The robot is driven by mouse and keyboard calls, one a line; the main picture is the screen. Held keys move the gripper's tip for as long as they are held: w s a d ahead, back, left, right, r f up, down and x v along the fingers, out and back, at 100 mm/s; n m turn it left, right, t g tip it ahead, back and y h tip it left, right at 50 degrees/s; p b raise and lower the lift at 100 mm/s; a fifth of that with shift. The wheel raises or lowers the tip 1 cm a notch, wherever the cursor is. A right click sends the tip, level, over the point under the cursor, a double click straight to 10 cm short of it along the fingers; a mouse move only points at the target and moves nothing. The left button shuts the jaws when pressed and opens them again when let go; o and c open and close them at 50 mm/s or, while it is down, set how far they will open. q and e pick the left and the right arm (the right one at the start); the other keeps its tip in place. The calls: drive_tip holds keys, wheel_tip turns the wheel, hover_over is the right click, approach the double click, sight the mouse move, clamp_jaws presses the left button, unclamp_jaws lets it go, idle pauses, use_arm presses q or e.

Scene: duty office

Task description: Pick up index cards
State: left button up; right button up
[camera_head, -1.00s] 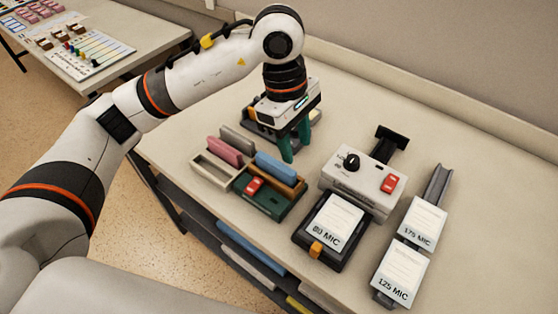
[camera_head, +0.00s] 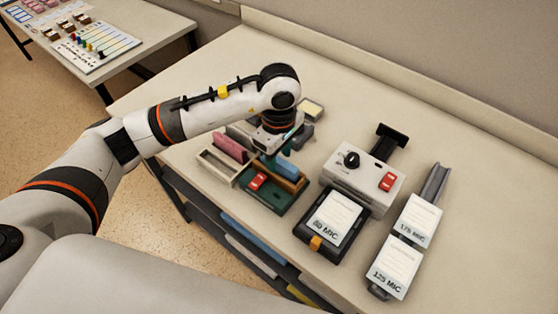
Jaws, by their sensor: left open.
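No thing in view is labelled as index cards. Small upright coloured blocks, perhaps card stacks, stand in a divided organizer: a pink one (camera_head: 230,148), a grey one partly hidden by my gripper, and a blue one (camera_head: 287,169) in a brown compartment. My left gripper (camera_head: 277,156) is open, pointing down with its teal fingers at the blue block's back left end. I cannot tell whether they touch it. White sheets lie on pads marked 80 MIC (camera_head: 337,218), 175 MIC (camera_head: 417,222) and 125 MIC (camera_head: 395,270). My right gripper is not in view.
The organizer has a pale empty compartment (camera_head: 215,169) and a green tray (camera_head: 268,203) with a red item (camera_head: 257,181). A white machine (camera_head: 362,178) with a knob and red switch stands right. A dark holder with a pale top (camera_head: 311,108) stands behind.

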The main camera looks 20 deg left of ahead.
use_arm(q)
drive_tip(key=shift+f, duration=0.95)
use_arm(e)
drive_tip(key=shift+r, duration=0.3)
use_arm(q)
drive_tip(key=shift+c, duration=0.2)
